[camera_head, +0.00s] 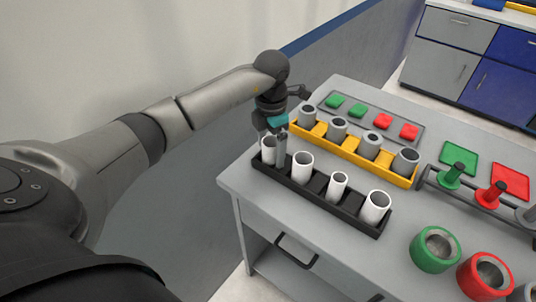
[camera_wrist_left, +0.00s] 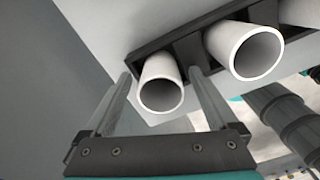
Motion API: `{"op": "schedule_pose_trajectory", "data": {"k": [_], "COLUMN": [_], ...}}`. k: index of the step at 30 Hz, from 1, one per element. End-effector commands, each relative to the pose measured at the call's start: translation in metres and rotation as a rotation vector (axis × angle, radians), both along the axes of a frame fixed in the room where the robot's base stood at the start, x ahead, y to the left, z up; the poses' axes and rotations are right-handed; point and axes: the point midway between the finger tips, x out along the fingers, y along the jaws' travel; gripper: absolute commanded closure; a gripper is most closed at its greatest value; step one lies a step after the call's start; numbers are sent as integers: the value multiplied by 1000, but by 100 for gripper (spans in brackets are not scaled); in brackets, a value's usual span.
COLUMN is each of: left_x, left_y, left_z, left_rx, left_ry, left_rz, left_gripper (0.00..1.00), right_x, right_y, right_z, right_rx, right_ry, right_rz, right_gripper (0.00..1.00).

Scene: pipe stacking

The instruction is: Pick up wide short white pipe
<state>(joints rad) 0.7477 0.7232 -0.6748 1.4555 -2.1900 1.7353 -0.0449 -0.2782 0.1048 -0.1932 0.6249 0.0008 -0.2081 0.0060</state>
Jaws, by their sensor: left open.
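Several white pipes stand upright in a black tray (camera_head: 312,199) at the table's near left edge. They differ in width and height. The leftmost white pipe (camera_head: 267,150) is at my left gripper (camera_head: 274,147), which is open and points down. In the left wrist view, one finger is on each side of this white pipe (camera_wrist_left: 160,84), with the pipe between them and not gripped. A second white pipe (camera_wrist_left: 243,50) stands beside it, outside the right finger. Two more white pipes, one narrower (camera_head: 338,186) and one wide (camera_head: 375,206), stand farther right. My right gripper is not in view.
A yellow tray (camera_head: 340,151) with several grey pipes stands close behind. A grey panel with green and red squares (camera_head: 358,105) lies beyond. Green (camera_head: 435,249) and red (camera_head: 484,274) ring-shaped containers stand at the front right. The table front between the black tray and rings is clear.

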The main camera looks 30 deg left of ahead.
Motion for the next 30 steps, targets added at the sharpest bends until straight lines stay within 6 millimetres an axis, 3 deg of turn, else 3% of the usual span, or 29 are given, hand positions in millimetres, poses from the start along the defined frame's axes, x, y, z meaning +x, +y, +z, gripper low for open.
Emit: {"op": "schedule_pose_trajectory", "data": {"k": [3, 27, 30], "left_x": [0, 0, 0], "left_y": [0, 0, 0], "left_z": [1, 1, 1], "left_rx": [0, 0, 0], "left_ry": [-1, -1, -1], "left_rz": [0, 0, 0], "left_gripper": [7, 97, 97], "right_x": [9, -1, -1], "right_y": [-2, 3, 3], "right_z": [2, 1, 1], "right_rx": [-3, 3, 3], "right_ry": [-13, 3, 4], "right_rz": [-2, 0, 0], "right_gripper": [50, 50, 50]}}
